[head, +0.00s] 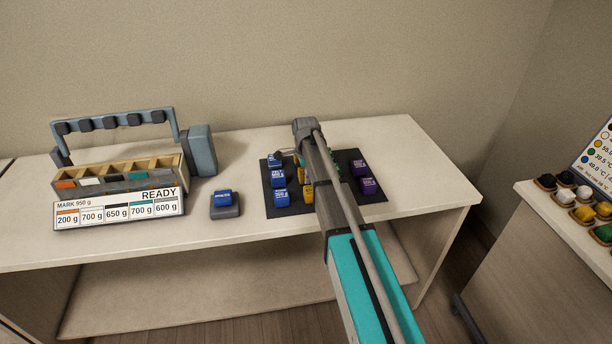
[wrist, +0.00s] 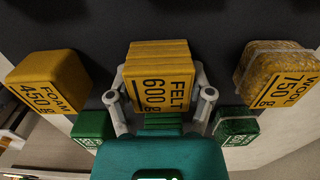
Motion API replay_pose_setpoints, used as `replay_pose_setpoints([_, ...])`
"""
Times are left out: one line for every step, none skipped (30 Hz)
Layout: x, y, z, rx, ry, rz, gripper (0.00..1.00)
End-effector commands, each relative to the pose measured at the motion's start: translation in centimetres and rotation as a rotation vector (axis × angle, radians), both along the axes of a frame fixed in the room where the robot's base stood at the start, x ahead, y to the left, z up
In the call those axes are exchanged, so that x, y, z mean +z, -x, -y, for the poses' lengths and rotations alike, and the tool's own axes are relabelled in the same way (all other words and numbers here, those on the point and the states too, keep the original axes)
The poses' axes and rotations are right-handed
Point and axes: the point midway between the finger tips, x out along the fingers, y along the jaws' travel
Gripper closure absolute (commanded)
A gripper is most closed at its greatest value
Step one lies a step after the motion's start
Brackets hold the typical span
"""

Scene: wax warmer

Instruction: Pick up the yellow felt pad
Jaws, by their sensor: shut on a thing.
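The yellow felt pad (wrist: 158,55) is a block with a label reading FELT 600 g, in the middle of the wrist view. My gripper (wrist: 160,92) is shut on it, with one finger at each side. I cannot tell whether the pad is clear of the dark mat (wrist: 215,18). In the head view my arm covers most of the mat's middle. A yellow block (head: 307,195) shows beside the arm there, but I cannot tell which one it is.
A yellow foam block (wrist: 48,82) and a yellow wool block (wrist: 278,75) flank the pad. Green blocks (wrist: 92,128) sit nearby. Blue blocks (head: 279,179) and purple blocks (head: 369,186) stand on the mat. A slotted rack (head: 120,178) and a small scale (head: 226,211) are left.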

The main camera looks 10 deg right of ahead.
Motion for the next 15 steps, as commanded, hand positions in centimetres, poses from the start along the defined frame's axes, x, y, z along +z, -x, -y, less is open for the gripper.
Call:
replay_pose_setpoints([0.0,0.0,0.0,0.000,0.000,0.000,0.80])
replay_pose_setpoints([0.0,0.0,0.0,0.000,0.000,0.000,0.80])
replay_pose_setpoints([0.0,0.0,0.0,0.000,0.000,0.000,0.80])
replay_pose_setpoints([0.1,0.0,0.0,0.000,0.000,0.000,0.80])
replay_pose_setpoints([0.1,0.0,0.0,0.000,0.000,0.000,0.80])
replay_pose_setpoints([0.2,0.0,0.0,0.000,0.000,0.000,0.80])
replay_pose_setpoints([0.3,0.0,0.0,0.000,0.000,0.000,0.80])
replay_pose_setpoints([0.4,0.0,0.0,0.000,0.000,0.000,0.80])
replay_pose_setpoints([0.5,0.0,0.0,0.000,0.000,0.000,0.80])
replay_pose_setpoints([0.7,0.0,0.0,0.000,0.000,0.000,0.80])
replay_pose_setpoints([0.8,0.0,0.0,0.000,0.000,0.000,0.80])
replay_pose_setpoints([1.1,0.0,0.0,0.000,0.000,0.000,0.80])
replay_pose_setpoints([1.2,0.0,0.0,0.000,0.000,0.000,0.80])
replay_pose_setpoints([1.5,0.0,0.0,0.000,0.000,0.000,0.80])
replay_pose_setpoints([1.8,0.0,0.0,0.000,0.000,0.000,0.80])
